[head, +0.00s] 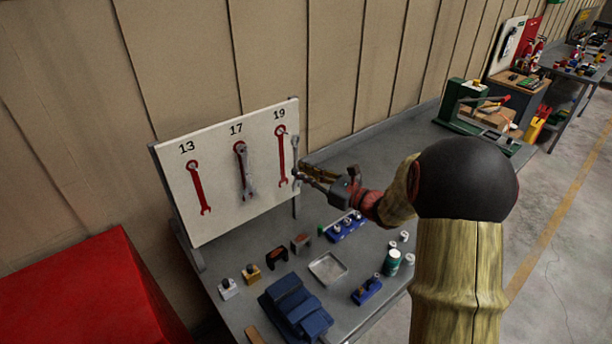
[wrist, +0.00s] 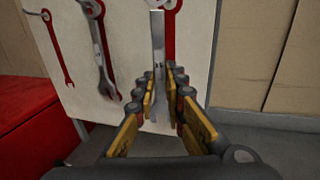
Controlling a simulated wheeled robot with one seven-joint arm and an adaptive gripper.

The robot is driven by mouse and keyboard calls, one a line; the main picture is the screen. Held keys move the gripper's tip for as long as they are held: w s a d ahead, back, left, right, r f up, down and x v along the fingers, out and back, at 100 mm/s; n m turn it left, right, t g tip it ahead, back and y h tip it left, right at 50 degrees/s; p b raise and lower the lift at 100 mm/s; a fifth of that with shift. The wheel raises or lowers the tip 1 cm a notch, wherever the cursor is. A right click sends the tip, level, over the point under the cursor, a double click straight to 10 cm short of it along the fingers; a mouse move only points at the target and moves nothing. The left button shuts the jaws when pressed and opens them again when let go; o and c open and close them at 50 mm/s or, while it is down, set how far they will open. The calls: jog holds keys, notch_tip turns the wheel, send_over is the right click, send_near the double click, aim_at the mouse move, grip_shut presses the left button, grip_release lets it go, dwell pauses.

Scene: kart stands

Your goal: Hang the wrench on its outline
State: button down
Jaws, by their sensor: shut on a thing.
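My gripper (head: 302,177) is shut on a grey wrench (head: 295,152), which it holds upright in front of the white board (head: 215,205). In the wrist view the wrench (wrist: 158,42) stands between the fingers (wrist: 163,78), overlapping the left side of the red 19 outline (wrist: 170,40). In the head view the wrench appears just right of the 19 outline (head: 281,155), near the board's right edge. I cannot tell whether it touches the board. Another grey wrench (head: 246,175) hangs over the 17 outline. The 13 outline (head: 197,185) is bare.
The board stands on a grey bench (head: 225,308) against a panelled wall. On the bench are a metal tray (head: 328,268), a blue vise-like block (head: 295,306), a green can (head: 391,262) and several small blocks. A red cabinet (head: 90,295) stands at left.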

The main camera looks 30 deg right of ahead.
aim_at(281, 160)
jog(key=shift+w+a+f, duration=0.1)
jog(key=shift+w+a, duration=0.1)
jog(key=shift+w, duration=0.8)
jog(key=shift+w+a, duration=0.15)
jog(key=shift+w, duration=0.8)
jog(key=shift+w+a+f+b, duration=0.25)
jog(key=shift+w+b, duration=0.1)
jog(key=shift+w, duration=0.4)
jog(key=shift+w, duration=0.1)
jog(key=c, duration=1.8)
grip_release()
jog(key=shift+c, duration=0.2)
jog(key=shift+o, duration=0.4)
jog(key=shift+r, duration=0.1)
jog(key=shift+d, duration=0.1)
jog(key=v, duration=1.2)
